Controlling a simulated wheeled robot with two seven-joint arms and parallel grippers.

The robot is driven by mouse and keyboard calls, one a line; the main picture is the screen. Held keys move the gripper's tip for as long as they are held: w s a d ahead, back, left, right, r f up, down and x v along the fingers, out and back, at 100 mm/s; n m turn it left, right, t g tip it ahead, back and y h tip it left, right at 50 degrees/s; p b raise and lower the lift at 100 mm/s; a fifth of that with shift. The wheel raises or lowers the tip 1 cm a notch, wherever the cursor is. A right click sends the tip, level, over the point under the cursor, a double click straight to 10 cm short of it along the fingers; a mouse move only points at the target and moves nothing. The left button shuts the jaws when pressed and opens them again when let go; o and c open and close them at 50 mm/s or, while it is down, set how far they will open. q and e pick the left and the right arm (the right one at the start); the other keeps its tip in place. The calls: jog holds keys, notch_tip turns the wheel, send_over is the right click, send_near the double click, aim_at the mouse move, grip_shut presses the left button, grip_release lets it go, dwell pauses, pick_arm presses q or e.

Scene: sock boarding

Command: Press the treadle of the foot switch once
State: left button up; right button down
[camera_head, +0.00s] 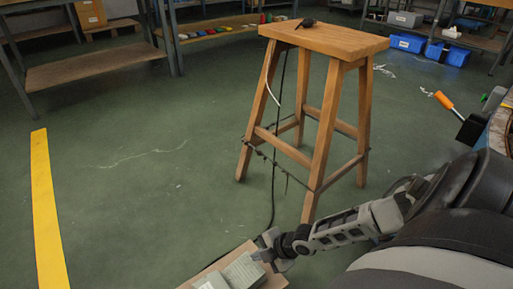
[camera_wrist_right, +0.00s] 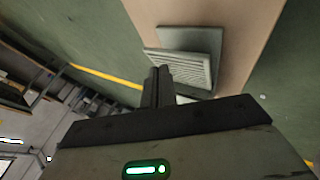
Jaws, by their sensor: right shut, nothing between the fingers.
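The foot switch (camera_head: 240,272) is a grey block on a tan board on the floor, at the bottom edge of the head view and partly cut off. In the right wrist view its ribbed grey treadle (camera_wrist_right: 180,68) sits tilted over a flat base (camera_wrist_right: 192,38). My right gripper (camera_head: 266,252) is shut and empty, low beside the treadle's far right end. In the wrist view its closed fingers (camera_wrist_right: 159,72) overlap the treadle's near edge. I cannot tell whether they touch it. My left gripper is not in view.
A wooden stool (camera_head: 325,40) stands behind the switch, with a dark cable (camera_head: 275,170) hanging from it to the floor near the board (camera_wrist_right: 240,50). A yellow floor line (camera_head: 47,210) runs at left. Shelves and blue bins (camera_head: 448,53) stand behind. The floor at left is clear.

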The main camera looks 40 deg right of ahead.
jog(key=shift+f, duration=0.15)
jog(key=shift+f, duration=0.25)
jog(key=shift+s+d+f, duration=0.1)
jog(key=shift+s+f, duration=0.05)
jog(key=shift+f, duration=0.8)
dwell(0.6)
jog(key=shift+d+f, duration=0.2)
jog(key=shift+f, duration=0.15)
dwell(0.7)
dwell(0.4)
jog(key=shift+a+r+p, duration=0.2)
jog(key=shift+r+p, duration=0.65)
jog(key=shift+p, duration=0.15)
jog(key=shift+a+r+p, duration=0.2)
jog(key=shift+r+p, duration=0.65)
jog(key=shift+p, duration=0.1)
jog(key=r+p, duration=0.5)
jog(key=shift+w+a, duration=0.2)
jog(key=shift+a, duration=0.2)
